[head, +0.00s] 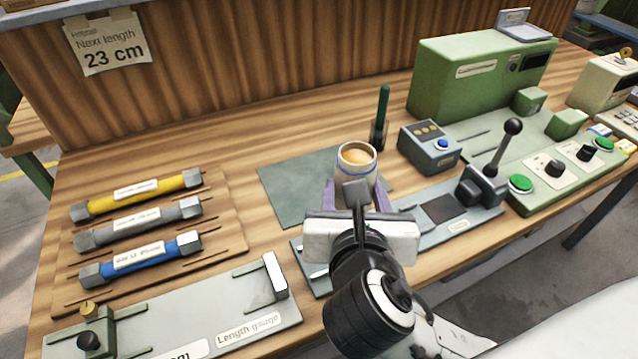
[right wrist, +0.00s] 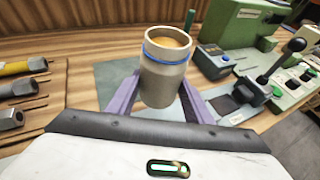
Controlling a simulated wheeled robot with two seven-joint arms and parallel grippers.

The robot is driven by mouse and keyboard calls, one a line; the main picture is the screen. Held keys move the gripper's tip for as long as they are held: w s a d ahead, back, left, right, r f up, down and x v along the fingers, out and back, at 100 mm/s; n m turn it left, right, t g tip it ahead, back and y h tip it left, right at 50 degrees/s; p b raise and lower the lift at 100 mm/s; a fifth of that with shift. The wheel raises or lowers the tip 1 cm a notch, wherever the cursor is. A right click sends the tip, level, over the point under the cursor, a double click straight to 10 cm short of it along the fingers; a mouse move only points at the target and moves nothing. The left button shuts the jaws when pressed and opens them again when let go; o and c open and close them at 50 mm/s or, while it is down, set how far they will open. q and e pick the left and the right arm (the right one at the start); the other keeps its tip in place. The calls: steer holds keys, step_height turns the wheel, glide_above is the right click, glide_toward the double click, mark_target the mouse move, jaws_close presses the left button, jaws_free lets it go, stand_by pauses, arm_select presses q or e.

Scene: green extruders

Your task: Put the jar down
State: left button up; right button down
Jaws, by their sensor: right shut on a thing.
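The jar (head: 357,160) is a pale grey cylinder with a blue band and a tan top or contents. It is upright between the purple fingers of my right gripper (head: 358,190), over the right part of a dark green mat (head: 290,187). In the right wrist view the jar (right wrist: 165,72) sits between both fingers (right wrist: 160,95), which are shut on it. Its base is partly hidden, and I cannot tell whether it touches the mat. My left gripper is not in view.
A dark green stick in a holder (head: 380,125) stands just behind the jar. A blue-grey box (head: 430,150) and a lever unit (head: 483,187) are to the right. Yellow, grey and blue tubes lie on a rack (head: 225,235) at left. The mat's left part is clear.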

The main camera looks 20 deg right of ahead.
steer(key=w+a+r+n+t+y, duration=0.1)
steer(key=w+a+n+y, duration=0.15)
steer(key=w, duration=0.45)
steer(key=w+a+n+y, duration=0.1)
steer(key=w+n+y, duration=0.2)
steer(key=w, duration=0.3)
steer(key=shift+y, duration=0.25)
steer(key=f, duration=0.5)
steer(key=shift+w, duration=0.3)
step_height(320, 180, down, 4)
steer(key=shift+r+b, duration=0.1)
steer(key=shift+b, duration=0.6)
steer(key=shift+f, duration=0.25)
steer(key=shift+f, duration=0.1)
steer(key=c, duration=0.9)
jaws_free()
steer(key=shift+f, duration=0.1)
steer(key=shift+r, duration=0.2)
steer(key=p+v, duration=0.1)
steer(key=v, duration=1.1)
steer(key=shift+s+f, duration=0.1)
steer(key=shift+f, duration=0.1)
